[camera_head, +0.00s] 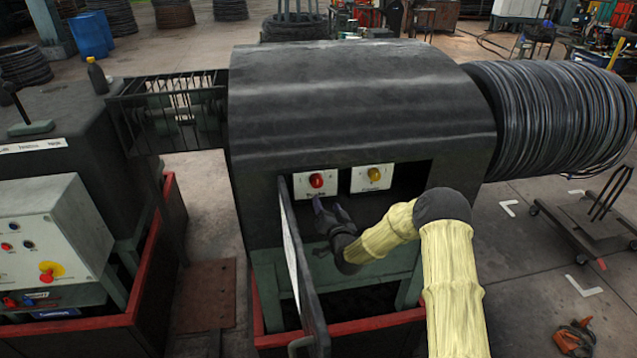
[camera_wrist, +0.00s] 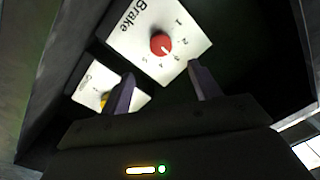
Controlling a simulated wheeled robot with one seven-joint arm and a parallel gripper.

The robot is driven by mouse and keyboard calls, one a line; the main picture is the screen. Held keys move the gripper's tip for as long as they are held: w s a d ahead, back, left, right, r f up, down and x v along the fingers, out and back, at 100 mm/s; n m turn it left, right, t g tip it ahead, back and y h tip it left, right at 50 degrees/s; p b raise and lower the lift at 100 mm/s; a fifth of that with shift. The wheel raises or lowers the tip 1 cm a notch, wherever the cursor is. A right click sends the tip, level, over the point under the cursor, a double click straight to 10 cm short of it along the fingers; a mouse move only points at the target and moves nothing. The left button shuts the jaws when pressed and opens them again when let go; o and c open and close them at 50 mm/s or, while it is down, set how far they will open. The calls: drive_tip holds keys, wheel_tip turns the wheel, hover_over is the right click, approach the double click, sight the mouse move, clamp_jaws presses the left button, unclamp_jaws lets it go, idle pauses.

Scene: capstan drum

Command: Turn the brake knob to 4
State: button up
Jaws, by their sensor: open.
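The red brake knob (camera_head: 316,180) sits on a white plate marked "Brake" in the recess of the dark drum housing. In the wrist view the red knob (camera_wrist: 161,43) shows beyond the fingers, with small numbers beside it on the brake plate (camera_wrist: 136,28). A small pale mark shows on the knob, but I cannot tell which number it points at. My gripper (camera_head: 327,205) is just below the plate in the head view. In the wrist view my gripper (camera_wrist: 161,71) has its two purple fingers apart, with nothing between them. The knob lies ahead of the gap, apart from the fingers.
A yellow knob (camera_head: 374,174) on a second white plate is right of the brake plate. An open hinged panel (camera_head: 297,255) stands left of my gripper. The dark housing (camera_head: 355,95) overhangs the recess. A control box (camera_head: 50,235) stands at left.

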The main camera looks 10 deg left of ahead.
sight(318, 184)
drive_tip(key=p+x, duration=0.2)
drive_tip(key=x, duration=0.6)
drive_tip(key=shift+w+a+p, duration=0.15)
drive_tip(key=shift+w+p, duration=0.2)
drive_tip(key=shift+w+a, duration=0.35)
drive_tip(key=shift+w, duration=0.2)
drive_tip(key=shift+w+a+p, duration=0.1)
drive_tip(key=shift+w+p, duration=0.2)
drive_tip(key=shift+w, duration=0.4)
drive_tip(key=shift+f, duration=0.1)
drive_tip(key=c, duration=1)
